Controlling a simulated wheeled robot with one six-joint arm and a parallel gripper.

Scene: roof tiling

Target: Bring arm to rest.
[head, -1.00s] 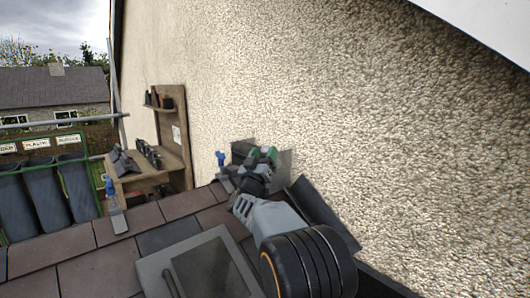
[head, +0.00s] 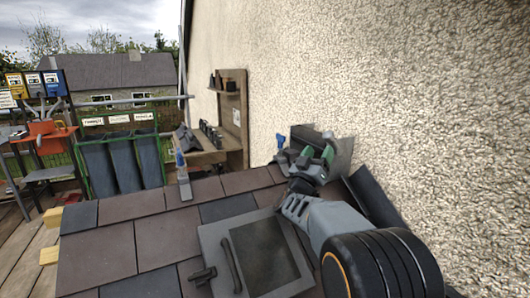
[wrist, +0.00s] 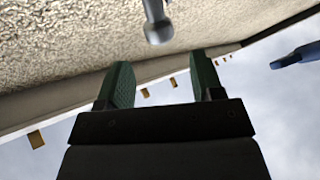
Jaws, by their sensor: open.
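My gripper (head: 318,157) is held out above the roof slope, close to the rough rendered wall (head: 390,90). Its two green fingers stand apart with nothing between them. In the wrist view my gripper (wrist: 162,82) is also open and empty, with the wall, the eave and sky beyond it. My grey and black arm reaches up to it from the lower right of the head view.
Brown and grey tiles (head: 132,245) cover the roof, with a grey-framed roof window (head: 213,238) beside my arm. A blue-topped tool (head: 183,172) stands on the tiles. A wooden shelf unit (head: 233,120), grey bins (head: 122,160) and an orange bench (head: 48,135) stand beyond.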

